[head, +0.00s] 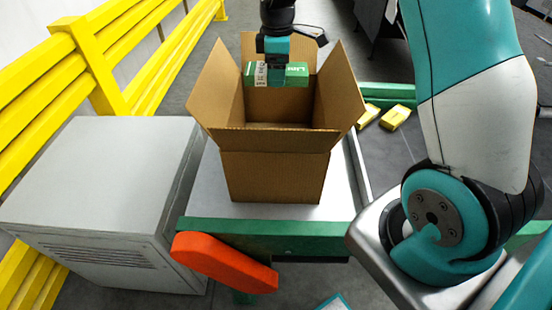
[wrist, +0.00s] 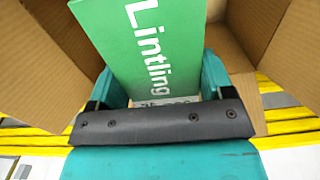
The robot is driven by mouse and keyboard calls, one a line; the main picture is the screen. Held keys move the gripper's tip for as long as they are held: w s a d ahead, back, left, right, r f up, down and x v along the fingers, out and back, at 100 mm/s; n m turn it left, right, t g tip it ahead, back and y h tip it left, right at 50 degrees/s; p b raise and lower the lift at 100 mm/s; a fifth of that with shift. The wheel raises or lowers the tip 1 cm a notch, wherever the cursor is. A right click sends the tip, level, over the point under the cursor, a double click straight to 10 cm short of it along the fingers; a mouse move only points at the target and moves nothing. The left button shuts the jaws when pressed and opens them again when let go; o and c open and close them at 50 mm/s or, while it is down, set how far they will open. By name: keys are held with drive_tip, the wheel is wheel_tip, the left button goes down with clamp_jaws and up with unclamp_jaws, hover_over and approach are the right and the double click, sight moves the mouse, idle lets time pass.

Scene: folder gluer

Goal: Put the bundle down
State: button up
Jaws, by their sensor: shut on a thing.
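My gripper (head: 277,68) is shut on a green bundle (head: 295,74) with white lettering and a pale band near its left end. The bundle is held at the mouth of an open cardboard box (head: 272,165), near its far side. In the wrist view the bundle (wrist: 150,45) sits between the two teal fingers, with "Lintling" on its face. The box's flaps (wrist: 40,70) show around it. The box (head: 280,140) stands upright with its flaps spread outward. The box floor is mostly hidden by the front flap.
The box stands on a pale table (head: 205,190) with a green front edge and an orange part (head: 222,262) below. A grey cabinet (head: 90,190) and yellow railing (head: 95,70) are at the left. Yellow packs (head: 395,117) lie behind the box at the right.

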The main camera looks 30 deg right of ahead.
wheel_tip(320, 180, down, 2)
drive_tip(key=shift+f+b, duration=0.1)
drive_tip(key=shift+b, duration=0.2)
wheel_tip(320, 180, down, 20)
drive_tip(key=p, duration=0.6)
drive_tip(key=shift+f, duration=0.1)
drive_tip(key=shift+f+b, duration=0.55)
drive_tip(key=o, duration=1)
